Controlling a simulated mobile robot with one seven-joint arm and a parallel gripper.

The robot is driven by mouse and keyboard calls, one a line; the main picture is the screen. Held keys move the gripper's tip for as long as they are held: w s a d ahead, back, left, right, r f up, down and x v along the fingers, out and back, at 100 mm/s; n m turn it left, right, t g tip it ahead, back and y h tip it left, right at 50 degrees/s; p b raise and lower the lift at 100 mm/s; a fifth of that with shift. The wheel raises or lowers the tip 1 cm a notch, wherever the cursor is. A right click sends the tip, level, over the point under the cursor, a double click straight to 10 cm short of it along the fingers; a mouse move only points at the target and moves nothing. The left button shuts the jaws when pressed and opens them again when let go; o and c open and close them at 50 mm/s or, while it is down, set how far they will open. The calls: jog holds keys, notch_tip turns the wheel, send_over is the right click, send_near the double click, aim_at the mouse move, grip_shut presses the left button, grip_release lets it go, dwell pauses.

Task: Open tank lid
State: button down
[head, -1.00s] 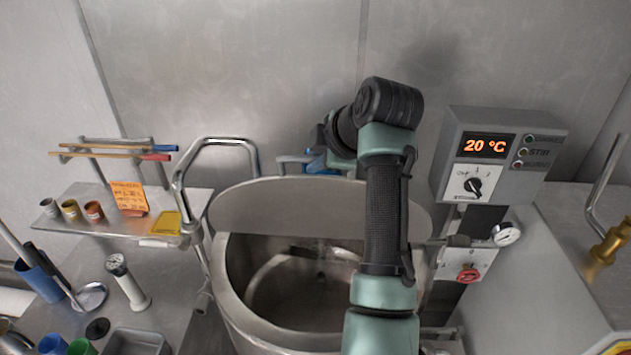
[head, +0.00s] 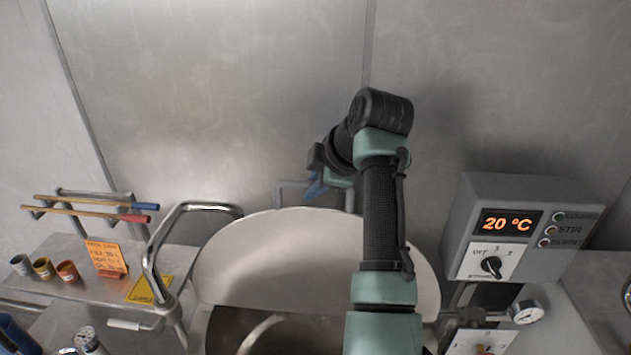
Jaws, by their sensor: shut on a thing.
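The tank lid (head: 270,262) is a pale metal disc. It stands raised, tilted up at the back of the tank, with its underside towards me. The tank (head: 228,332) is open below it, and a curved bar shows inside. The lid's handle (head: 287,184) sticks up behind the lid's top edge. My gripper (head: 314,187), with blue fingers, is at this handle and shut on it. The lid and my arm hide part of the grip and the lid's right side.
A control box (head: 520,228) reading 20 °C is on the right, above a gauge (head: 526,312). A bent metal pipe (head: 150,262) rises left of the lid. A shelf (head: 60,270) with small cups and an orange note (head: 105,258) is further left. The wall is close behind.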

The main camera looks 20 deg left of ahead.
jog(key=shift+s+f, duration=0.1)
jog(key=shift+f, duration=0.1)
jog(key=c, duration=0.8)
grip_release()
jog(key=shift+c, duration=0.2)
jog(key=shift+r, duration=0.1)
jog(key=b+v, duration=0.5)
jog(key=v, duration=0.8)
